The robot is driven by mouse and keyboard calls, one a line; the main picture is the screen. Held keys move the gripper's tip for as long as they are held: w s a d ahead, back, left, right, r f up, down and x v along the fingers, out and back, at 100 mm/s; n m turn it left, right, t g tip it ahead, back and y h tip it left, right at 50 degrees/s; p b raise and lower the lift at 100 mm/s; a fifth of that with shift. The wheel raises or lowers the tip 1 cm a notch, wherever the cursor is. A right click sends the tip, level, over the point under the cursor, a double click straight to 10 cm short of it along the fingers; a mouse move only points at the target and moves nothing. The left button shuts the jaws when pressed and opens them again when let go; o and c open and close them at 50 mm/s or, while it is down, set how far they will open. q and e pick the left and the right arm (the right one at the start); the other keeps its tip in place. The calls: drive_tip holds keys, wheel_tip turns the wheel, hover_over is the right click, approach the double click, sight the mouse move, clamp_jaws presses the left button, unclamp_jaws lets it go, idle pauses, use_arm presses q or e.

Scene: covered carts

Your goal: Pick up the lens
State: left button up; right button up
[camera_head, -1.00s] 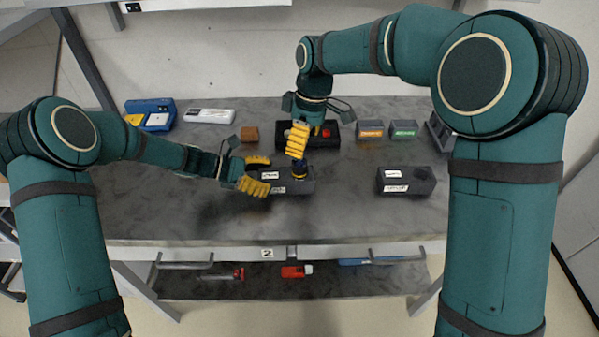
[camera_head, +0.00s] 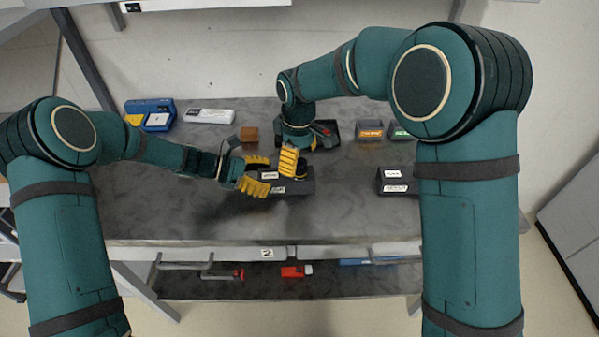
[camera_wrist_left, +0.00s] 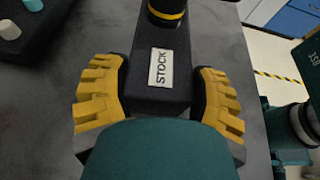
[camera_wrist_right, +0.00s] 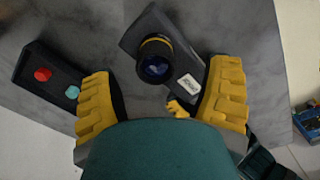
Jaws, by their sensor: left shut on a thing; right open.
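The lens is a short black cylinder with a yellow ring. It stands upright on the dark block with a STOCK label, in the left wrist view (camera_wrist_left: 166,12) and the right wrist view (camera_wrist_right: 155,60). In the head view the lens (camera_head: 301,174) is partly hidden by my right gripper. My left gripper (camera_head: 257,176) is shut on the STOCK block (camera_head: 303,186), fingers on either side of its left end; the block (camera_wrist_left: 152,100) lies between them in the left wrist view. My right gripper (camera_head: 289,165) is open, close to the lens, its fingers not touching it in the right wrist view.
A similar dark block (camera_head: 400,183) lies to the right, partly behind my right arm.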

sight(300, 162)
drive_tip(key=f, duration=0.4)
drive_tip(key=shift+w+d+f, duration=0.1)
drive_tip(key=shift+w+d, duration=0.05)
drive_tip(key=shift+d, duration=0.05)
clamp_jaws()
